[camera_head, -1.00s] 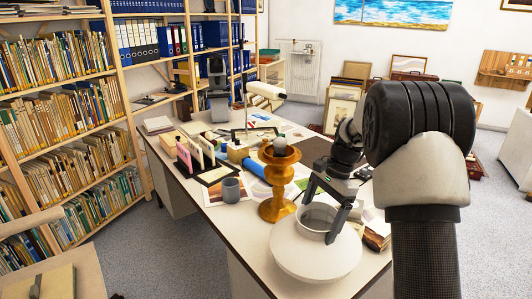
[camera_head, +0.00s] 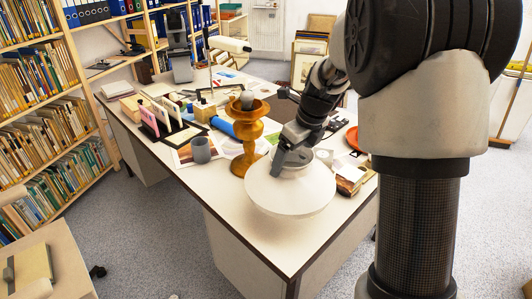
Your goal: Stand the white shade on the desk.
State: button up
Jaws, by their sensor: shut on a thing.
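The white shade (camera_head: 290,195) is a wide, round, shallow form with a narrower collar on top. It appears upright over the near part of the pale desk (camera_head: 222,197), close to the front corner. Whether its underside touches the desk is hard to tell. My gripper (camera_head: 291,162) comes down from the upper right and is shut on the shade at its top collar. The gripper hides part of the collar, and the fingertips are only partly visible.
A gold-brown candlestick (camera_head: 246,140) stands just behind and left of the shade. A grey mug (camera_head: 201,150) is farther left. Books (camera_head: 350,177) lie close to the shade's right. Bare desk top lies in front of the shade, ending at the corner.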

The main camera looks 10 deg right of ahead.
notch_tip(320, 180, down, 8)
jog(key=b, duration=0.2)
jog(key=shift+f, duration=0.1)
